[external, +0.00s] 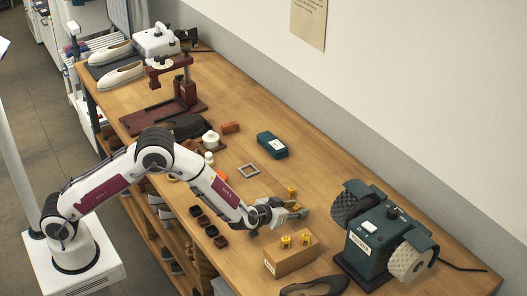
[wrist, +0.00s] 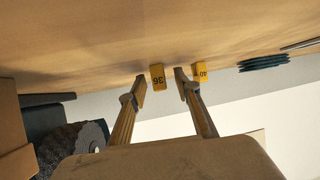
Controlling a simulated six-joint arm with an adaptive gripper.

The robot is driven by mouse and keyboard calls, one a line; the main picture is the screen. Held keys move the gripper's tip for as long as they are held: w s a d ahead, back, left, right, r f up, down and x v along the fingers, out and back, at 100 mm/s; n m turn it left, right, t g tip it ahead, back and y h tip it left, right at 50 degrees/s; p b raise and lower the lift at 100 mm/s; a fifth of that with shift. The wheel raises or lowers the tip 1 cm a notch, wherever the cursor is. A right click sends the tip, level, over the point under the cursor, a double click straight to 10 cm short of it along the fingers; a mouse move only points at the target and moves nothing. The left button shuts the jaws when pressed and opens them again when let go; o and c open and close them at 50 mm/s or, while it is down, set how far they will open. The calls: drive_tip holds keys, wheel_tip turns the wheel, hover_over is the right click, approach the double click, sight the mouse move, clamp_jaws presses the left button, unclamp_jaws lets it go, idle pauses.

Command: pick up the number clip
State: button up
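A yellow number clip marked 36 (wrist: 157,76) stands on the wooden table in the wrist view, framed between my fingertips. A second yellow clip, which seems to read 40 (wrist: 199,72), is just right of the right finger. My gripper (wrist: 160,86) is open, with nothing pressed between its fingers. In the external view my gripper (external: 299,211) is low over the table, and yellow clip material (external: 292,191) shows just beyond it. Two more yellow clips, one left (external: 286,241) and one right (external: 305,238), sit on a cardboard box (external: 291,262).
A dark green machine with brush wheels (external: 369,245) stands right of the box. A dark shoe (external: 315,286) lies at the front. A square frame (external: 248,170) and a teal case (external: 272,145) lie behind my gripper. Small dark cups (external: 209,225) are left of it.

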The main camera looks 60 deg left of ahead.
sight(297, 207)
drive_tip(key=shift+w+f, duration=0.15)
drive_tip(key=shift+w, duration=0.1)
idle(0.3)
drive_tip(key=c, duration=0.8)
drive_tip(key=shift+c, duration=0.2)
drive_tip(key=shift+r, duration=5.05)
